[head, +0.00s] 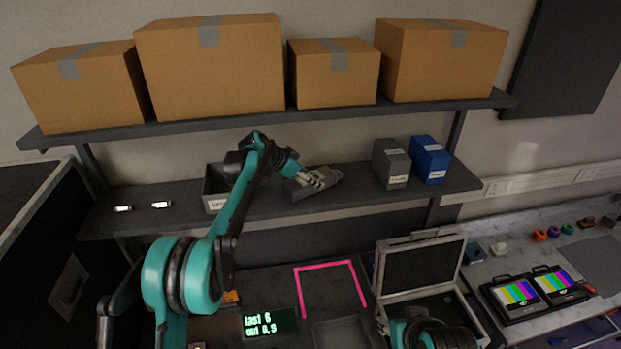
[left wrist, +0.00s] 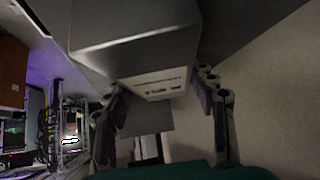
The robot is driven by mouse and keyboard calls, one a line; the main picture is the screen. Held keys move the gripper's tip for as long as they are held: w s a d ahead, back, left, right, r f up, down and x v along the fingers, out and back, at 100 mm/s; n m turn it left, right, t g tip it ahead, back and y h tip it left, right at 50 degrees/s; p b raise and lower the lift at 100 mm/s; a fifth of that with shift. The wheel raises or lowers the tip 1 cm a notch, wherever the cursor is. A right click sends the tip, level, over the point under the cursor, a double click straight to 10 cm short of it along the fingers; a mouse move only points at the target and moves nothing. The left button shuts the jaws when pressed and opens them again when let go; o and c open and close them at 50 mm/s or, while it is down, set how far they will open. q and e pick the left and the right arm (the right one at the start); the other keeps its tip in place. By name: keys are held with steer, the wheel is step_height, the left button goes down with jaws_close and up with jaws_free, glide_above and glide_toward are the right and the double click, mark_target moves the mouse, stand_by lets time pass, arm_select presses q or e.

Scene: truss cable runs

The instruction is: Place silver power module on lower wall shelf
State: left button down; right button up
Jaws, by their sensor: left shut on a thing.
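The silver power module (head: 322,182) is a grey box with a printed label, lying tilted in the head view over the middle of the lower wall shelf (head: 362,192). I cannot tell whether it touches the shelf. My left gripper (head: 304,181) is shut on it from its left side. In the left wrist view the module (left wrist: 140,55) fills the top, its labelled face between the two fingers (left wrist: 165,110). My right gripper is out of view; only a part of my right arm shows at the bottom of the head view.
On the lower shelf, a labelled dark bin (head: 213,190) stands left of the module, and a grey box (head: 390,165) and blue box (head: 431,160) stand to its right. The upper shelf (head: 330,112) with cardboard boxes hangs above. An open case (head: 420,268) sits below.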

arm_select(q)
steer(key=shift+f, duration=0.1)
steer(key=c, duration=0.5)
jaws_free()
steer(key=shift+w+f, duration=0.1)
steer(key=shift+f, duration=0.05)
steer(key=shift+c, duration=0.2)
steer(key=shift+r, duration=0.2)
